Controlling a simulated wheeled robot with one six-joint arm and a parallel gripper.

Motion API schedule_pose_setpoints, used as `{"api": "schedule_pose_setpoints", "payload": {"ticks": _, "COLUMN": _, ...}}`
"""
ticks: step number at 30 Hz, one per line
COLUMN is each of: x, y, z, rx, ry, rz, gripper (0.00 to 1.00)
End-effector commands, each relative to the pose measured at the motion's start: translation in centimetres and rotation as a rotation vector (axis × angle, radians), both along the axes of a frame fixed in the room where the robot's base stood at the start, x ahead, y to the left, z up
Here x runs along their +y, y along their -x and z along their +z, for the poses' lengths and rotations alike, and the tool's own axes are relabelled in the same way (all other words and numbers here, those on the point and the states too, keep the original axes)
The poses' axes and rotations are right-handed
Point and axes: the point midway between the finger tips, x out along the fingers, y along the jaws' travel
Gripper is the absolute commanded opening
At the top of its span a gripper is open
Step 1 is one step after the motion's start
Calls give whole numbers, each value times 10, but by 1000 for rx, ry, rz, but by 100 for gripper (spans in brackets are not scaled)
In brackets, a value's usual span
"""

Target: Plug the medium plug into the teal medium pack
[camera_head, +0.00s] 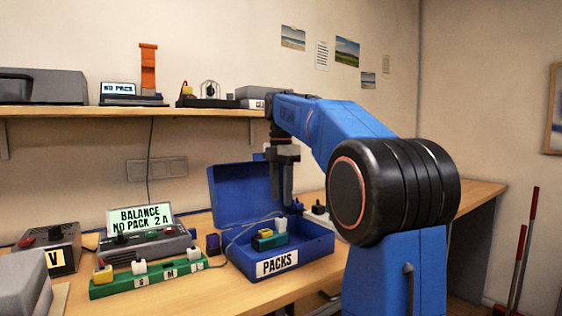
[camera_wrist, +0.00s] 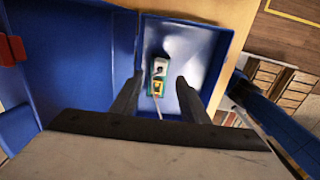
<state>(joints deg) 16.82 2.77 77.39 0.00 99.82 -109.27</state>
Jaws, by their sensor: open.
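The teal pack (camera_head: 268,242) lies in the blue PACKS box, with a yellow part (camera_head: 264,233) and a white part (camera_head: 281,225) on it. In the wrist view the pack (camera_wrist: 160,66) shows between and beyond my fingers, with a pale lead (camera_wrist: 158,105) running from its yellow end. My gripper (camera_head: 282,203) points down over the box, open and empty; its fingers also show in the wrist view (camera_wrist: 157,82). A green board (camera_head: 150,279) on the bench carries a yellow plug (camera_head: 103,274) and white plugs (camera_head: 139,267). I cannot tell which plug is the medium one.
The PACKS box (camera_head: 277,264) has its lid (camera_head: 236,195) open at the back. A balance charger (camera_head: 147,247) reading NO PACK stands behind the green board. A grey cable (camera_head: 240,232) arcs toward the box. A shelf (camera_head: 130,111) hangs above the bench.

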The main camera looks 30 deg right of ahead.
Motion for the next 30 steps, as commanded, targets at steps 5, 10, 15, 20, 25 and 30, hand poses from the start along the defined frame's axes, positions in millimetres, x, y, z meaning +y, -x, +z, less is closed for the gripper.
{"api": "schedule_pose_setpoints", "payload": {"ticks": 5, "x": -1, "y": -2, "z": 36, "rx": -3, "ry": 1, "rz": 0, "gripper": 41}}
{"api": "schedule_pose_setpoints", "payload": {"ticks": 10, "x": -1, "y": -2, "z": 69, "rx": -1, "ry": 0, "rz": 0, "gripper": 41}}
{"api": "schedule_pose_setpoints", "payload": {"ticks": 15, "x": 0, "y": -1, "z": 93, "rx": -1, "ry": 0, "rz": 0, "gripper": 41}}
{"api": "schedule_pose_setpoints", "payload": {"ticks": 20, "x": 0, "y": -1, "z": 106, "rx": 0, "ry": 0, "rz": 0, "gripper": 41}}
{"api": "schedule_pose_setpoints", "payload": {"ticks": 25, "x": 0, "y": 0, "z": 111, "rx": 0, "ry": 0, "rz": 0, "gripper": 41}}
{"api": "schedule_pose_setpoints", "payload": {"ticks": 30, "x": 0, "y": 0, "z": 111, "rx": 1, "ry": 0, "rz": 0, "gripper": 41}}
